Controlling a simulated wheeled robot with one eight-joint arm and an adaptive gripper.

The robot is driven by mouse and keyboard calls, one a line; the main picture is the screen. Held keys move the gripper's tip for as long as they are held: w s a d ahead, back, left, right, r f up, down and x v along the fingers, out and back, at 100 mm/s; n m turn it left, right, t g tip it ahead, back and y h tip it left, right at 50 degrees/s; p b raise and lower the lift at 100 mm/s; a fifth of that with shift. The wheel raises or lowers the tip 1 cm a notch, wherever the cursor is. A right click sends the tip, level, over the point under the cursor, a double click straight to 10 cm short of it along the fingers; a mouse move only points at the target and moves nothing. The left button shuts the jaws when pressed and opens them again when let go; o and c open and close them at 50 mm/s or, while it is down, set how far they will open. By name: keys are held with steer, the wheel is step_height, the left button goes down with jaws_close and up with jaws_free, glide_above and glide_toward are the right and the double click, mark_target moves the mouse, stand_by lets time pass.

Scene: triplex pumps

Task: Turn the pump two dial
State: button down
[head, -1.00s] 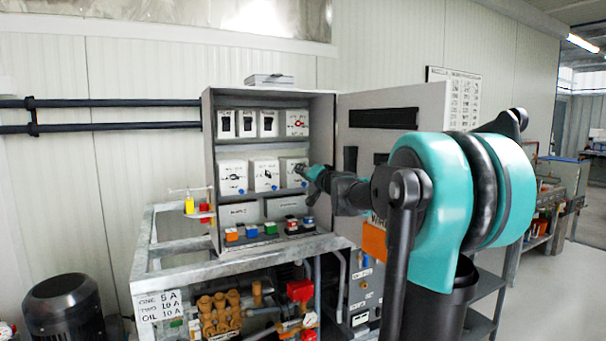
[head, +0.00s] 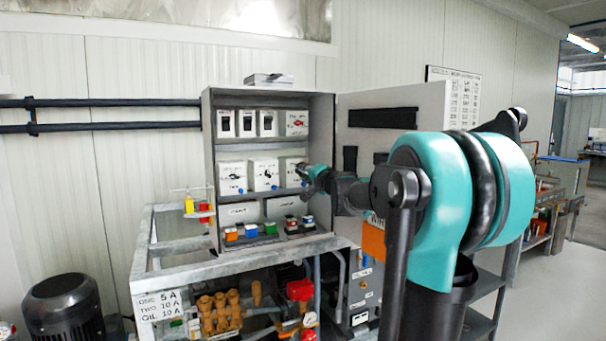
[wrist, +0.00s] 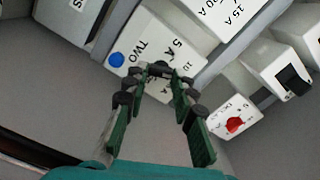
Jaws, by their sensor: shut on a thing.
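The pump two dial sits on a white box (wrist: 137,57) marked TWO with a blue button (wrist: 116,60) at its corner. In the head view this box (head: 287,164) is the rightmost of the middle cabinet row. My gripper (wrist: 158,70) has its fingertips closed around the dial, and it also shows in the head view (head: 302,170) at the box's front. The fingers hide most of the dial. The scale marks 5 A and 10 A show beside it; I cannot read where the dial points.
A box with a red knob (head: 297,123) sits on the shelf above, beside boxes with black switches (head: 247,124). Two similar dial boxes (head: 263,174) stand to the left. Coloured buttons (head: 250,230) line the bottom. The open cabinet door (head: 362,100) is to the right.

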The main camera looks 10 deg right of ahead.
steer(key=c, duration=1.2)
jaws_free()
steer(key=v, duration=1.2)
